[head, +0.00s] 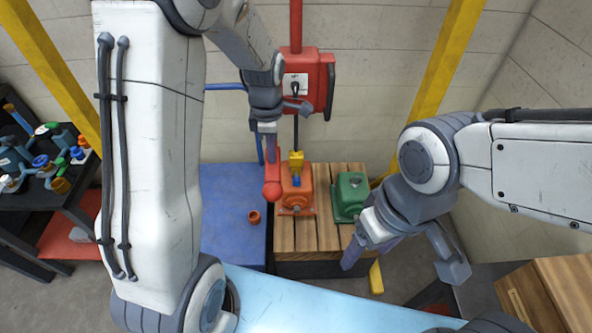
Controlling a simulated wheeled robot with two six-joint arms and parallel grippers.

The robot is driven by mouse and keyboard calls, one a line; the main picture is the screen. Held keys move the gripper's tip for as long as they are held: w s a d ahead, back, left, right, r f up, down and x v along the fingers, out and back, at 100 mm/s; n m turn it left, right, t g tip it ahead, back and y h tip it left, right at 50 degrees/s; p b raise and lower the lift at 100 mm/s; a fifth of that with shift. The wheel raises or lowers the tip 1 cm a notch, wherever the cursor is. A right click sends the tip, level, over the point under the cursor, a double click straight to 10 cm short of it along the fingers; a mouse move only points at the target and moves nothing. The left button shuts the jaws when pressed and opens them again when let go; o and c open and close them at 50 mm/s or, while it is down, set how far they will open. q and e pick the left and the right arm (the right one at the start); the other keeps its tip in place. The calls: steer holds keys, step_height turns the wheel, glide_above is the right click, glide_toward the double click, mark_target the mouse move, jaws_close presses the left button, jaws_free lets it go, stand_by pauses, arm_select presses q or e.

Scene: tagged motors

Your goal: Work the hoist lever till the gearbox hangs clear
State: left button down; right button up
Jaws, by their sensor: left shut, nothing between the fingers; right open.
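The red hoist (311,68) is on the back wall, with a dark chain running down to a yellow hook block (296,158). Below the hook is the orange gearbox (298,196), over the wooden pallet (328,236); from above I cannot tell whether its base touches the boards. A red lever with a ball end (272,188) shows left of the gearbox. My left gripper (267,148) is shut and empty at the upper end of this lever, overlapping it in view; contact is unclear. My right gripper (404,262) is open and empty, in front of the pallet's right side.
A green motor (350,194) stands on the pallet, right of the gearbox. A blue surface (228,222) with a small orange cup (254,217) lies left. Yellow posts (446,52) flank the hoist. A dark shelf (72,196) with coloured parts is far left, a wooden box (552,290) lower right.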

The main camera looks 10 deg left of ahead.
arm_select(q)
step_height(320, 180, up, 12)
steer(key=p, duration=0.9)
steer(key=shift+r+p, duration=0.2)
steer(key=shift+p, duration=0.15)
steer(key=shift+f, duration=0.1)
step_height(320, 180, down, 2)
steer(key=shift+f+b, duration=0.1)
steer(key=shift+b, duration=0.7)
steer(key=shift+f, duration=0.15)
